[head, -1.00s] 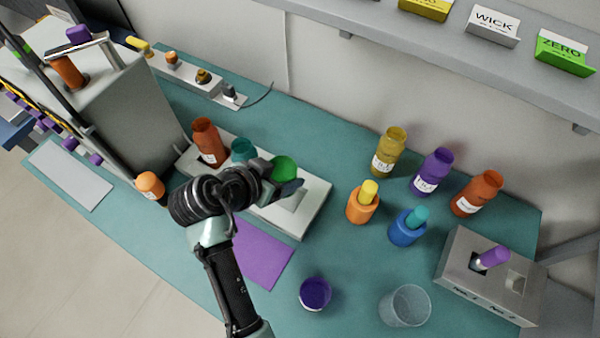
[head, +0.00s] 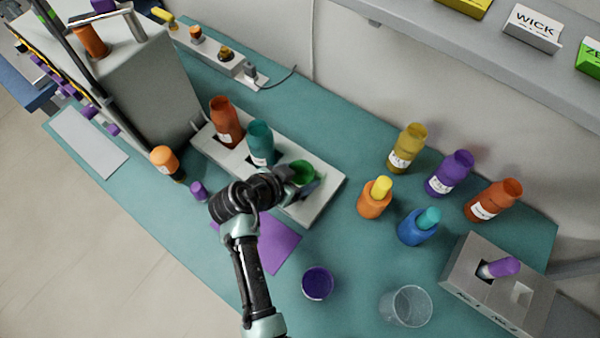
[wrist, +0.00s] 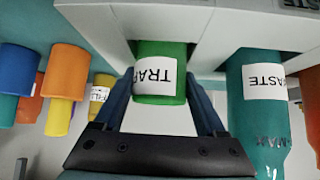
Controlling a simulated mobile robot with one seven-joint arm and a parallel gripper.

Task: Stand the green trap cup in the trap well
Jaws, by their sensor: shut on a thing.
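The green trap cup (head: 301,171) is upright at the right-hand well of the pale rack (head: 327,190) in the head view. My gripper (head: 287,181) is shut on it from the left. In the wrist view the cup (wrist: 160,90) shows a TRAP label between my two fingers (wrist: 160,82). Its lower end meets the rack there and is hidden, so I cannot tell how deep it sits. The trap well itself is covered by the cup and gripper.
A teal waste bottle (head: 259,141) and an orange-red bottle (head: 226,121) stand in the rack's other wells, the teal one close by. A purple mat (head: 278,247) lies in front. A purple-filled cup (head: 317,283) and a clear beaker (head: 406,307) stand on the open bench.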

